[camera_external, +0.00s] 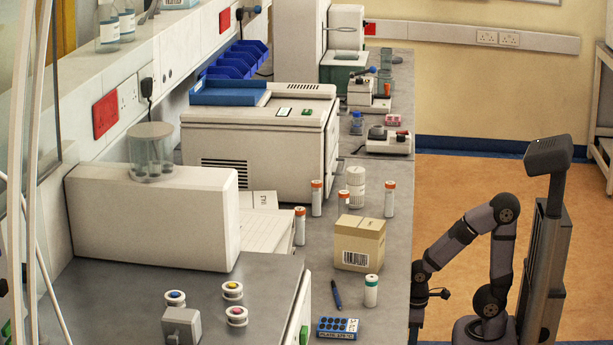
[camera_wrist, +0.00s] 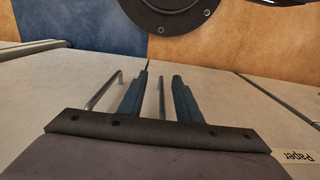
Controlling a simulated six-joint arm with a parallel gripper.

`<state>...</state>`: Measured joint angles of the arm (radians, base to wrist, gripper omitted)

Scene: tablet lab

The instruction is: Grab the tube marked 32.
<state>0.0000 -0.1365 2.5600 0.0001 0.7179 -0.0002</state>
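Several white tubes with orange caps stand upright on the grey bench: one at the left (camera_external: 300,228), one behind it (camera_external: 317,200), one behind the cardboard box (camera_external: 343,204), and one at the right (camera_external: 389,201). A white tube with a green band (camera_external: 371,292) stands near the front edge. No number is readable on any tube, so I cannot tell which is marked 32. My gripper (camera_external: 436,294) is beside the bench's right edge, apart from the tubes. In the wrist view my gripper (camera_wrist: 161,76) has its fingers apart with nothing between them; no tube shows there.
The cardboard box (camera_external: 359,243) stands among the tubes. A white jar (camera_external: 356,187) stands behind the box. Cabinet fronts with bar handles (camera_wrist: 103,90) face my wrist camera.

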